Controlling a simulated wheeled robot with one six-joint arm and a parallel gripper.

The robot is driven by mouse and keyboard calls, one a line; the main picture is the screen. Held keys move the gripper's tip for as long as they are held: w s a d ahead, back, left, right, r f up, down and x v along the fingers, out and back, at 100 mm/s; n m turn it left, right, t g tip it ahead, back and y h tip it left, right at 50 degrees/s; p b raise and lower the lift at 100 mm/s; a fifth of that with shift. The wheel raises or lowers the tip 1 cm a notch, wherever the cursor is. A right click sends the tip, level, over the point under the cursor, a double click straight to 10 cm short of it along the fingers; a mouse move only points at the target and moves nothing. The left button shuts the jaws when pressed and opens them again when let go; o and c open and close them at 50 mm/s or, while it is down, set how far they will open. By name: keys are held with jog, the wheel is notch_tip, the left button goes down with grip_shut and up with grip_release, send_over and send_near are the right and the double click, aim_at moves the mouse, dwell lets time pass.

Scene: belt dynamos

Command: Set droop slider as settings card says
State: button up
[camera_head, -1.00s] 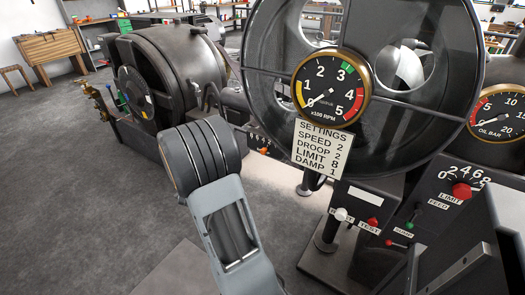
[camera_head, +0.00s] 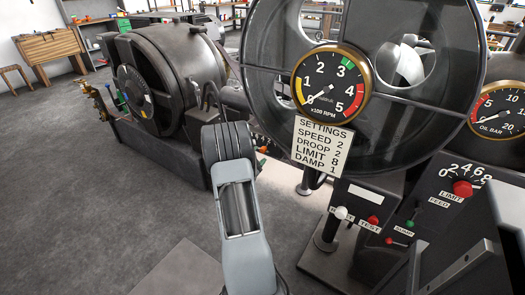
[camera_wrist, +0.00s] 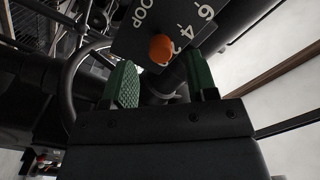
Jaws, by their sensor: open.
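The settings card (camera_head: 321,147) hangs under the rpm gauge and reads SPEED 2, DROOP 2, LIMIT 8, DAMP 1. In the wrist view, the orange droop slider knob (camera_wrist: 160,48) sits on a dark panel (camera_wrist: 150,22) whose label is cut to "OOP". Scale marks 6, 4 and 2 show, and the knob appears nearest the 2; its exact setting is unclear. My gripper (camera_wrist: 160,72) is open, with green fingertips on either side of the knob as seen here, apparently short of it. In the head view my arm hides the gripper and most of that panel.
A large dark wheel (camera_head: 258,99) stands behind the card and gauge (camera_head: 331,87). A panel with a red LIMIT knob (camera_head: 462,188) is at right, and a TEST box with a white-topped lever (camera_head: 341,213) is lower centre. Floor (camera_head: 120,215) at left is clear.

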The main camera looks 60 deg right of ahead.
aim_at(261, 151)
jog(key=shift+w+d, duration=0.1)
jog(key=shift+d, duration=2.2)
grip_shut()
